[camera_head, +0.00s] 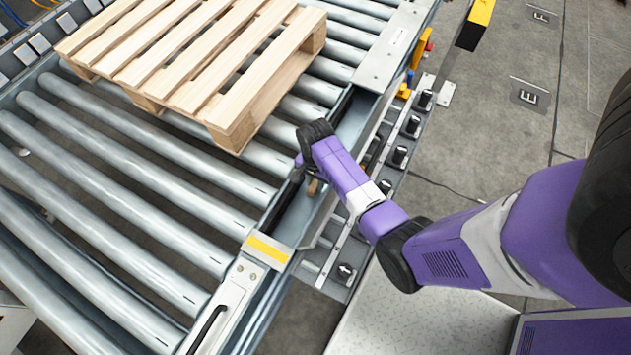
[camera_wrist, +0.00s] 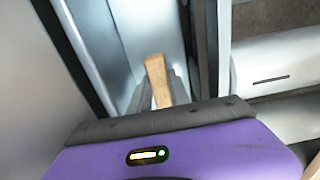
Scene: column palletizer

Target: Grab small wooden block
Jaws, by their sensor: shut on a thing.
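The small wooden block (camera_wrist: 157,80) is a light brown, narrow piece between my gripper's fingers in the wrist view. In the head view a small bit of the wooden block (camera_head: 313,187) shows beside my gripper (camera_head: 303,180), at the side channel of the roller conveyor. My gripper (camera_wrist: 158,95) is shut on the block, with a grey finger on each side of it. The block's lower end is hidden behind the gripper body in the wrist view. I cannot tell whether the block touches the channel floor.
A wooden pallet (camera_head: 190,65) lies on the conveyor rollers (camera_head: 120,190) at the upper left. The metal conveyor side rail (camera_head: 385,55) and a row of black knobs (camera_head: 400,155) run alongside my arm. Open floor (camera_head: 500,110) lies to the right.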

